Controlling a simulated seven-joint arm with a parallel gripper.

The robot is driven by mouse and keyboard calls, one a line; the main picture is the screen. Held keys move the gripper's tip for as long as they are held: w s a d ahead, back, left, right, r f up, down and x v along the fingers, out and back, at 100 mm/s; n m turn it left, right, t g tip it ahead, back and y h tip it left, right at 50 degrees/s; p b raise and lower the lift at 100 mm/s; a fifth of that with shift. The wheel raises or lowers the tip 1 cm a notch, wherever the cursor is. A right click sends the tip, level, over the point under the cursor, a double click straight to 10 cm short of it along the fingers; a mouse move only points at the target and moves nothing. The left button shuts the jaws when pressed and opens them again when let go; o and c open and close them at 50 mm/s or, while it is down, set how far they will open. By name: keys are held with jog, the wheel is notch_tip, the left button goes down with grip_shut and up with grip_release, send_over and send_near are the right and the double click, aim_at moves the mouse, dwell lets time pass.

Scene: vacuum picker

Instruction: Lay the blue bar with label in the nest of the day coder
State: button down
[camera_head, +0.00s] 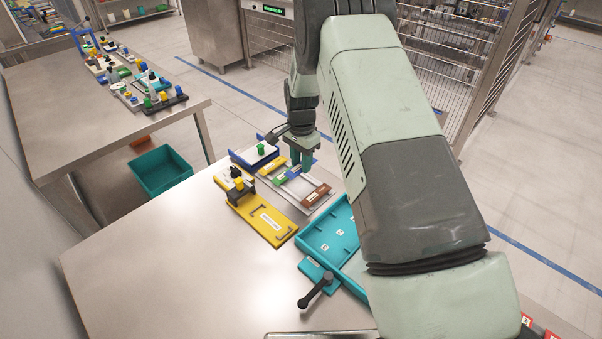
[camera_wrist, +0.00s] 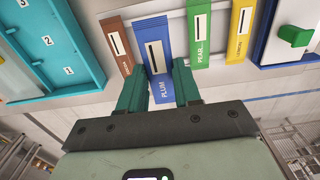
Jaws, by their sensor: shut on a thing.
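The blue bar (camera_wrist: 155,55), with a white label and the word PLUM, stands between my two fingers in the wrist view. My gripper (camera_wrist: 160,92) is shut on it. I cannot tell whether the bar is clear of the rack. A yellow plate (camera_head: 247,206) with a black-and-yellow head and black corner brackets looks like the day coder. It lies left of and nearer than the rack; its label is unreadable.
Brown (camera_wrist: 117,45), green (camera_wrist: 200,35) and yellow (camera_wrist: 238,30) bars flank the blue one. A blue-edged white board with a green knob (camera_head: 261,149) stands beyond. A teal tray (camera_head: 322,240) and black-handled clamp (camera_head: 317,289) lie nearer. The left tabletop is clear.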

jog(key=r, duration=0.1)
jog(key=r+n, duration=0.1)
jog(key=s+a+r, duration=0.1)
jog(key=s+a+n, duration=0.5)
jog(key=s+n, duration=0.1)
jog(key=n, duration=1.1)
send_near(271, 221)
jog(key=shift+s+f, duration=0.15)
jog(key=shift+f, duration=3.05)
jog(key=shift+f, duration=0.1)
jog(key=c, duration=0.8)
grip_release()
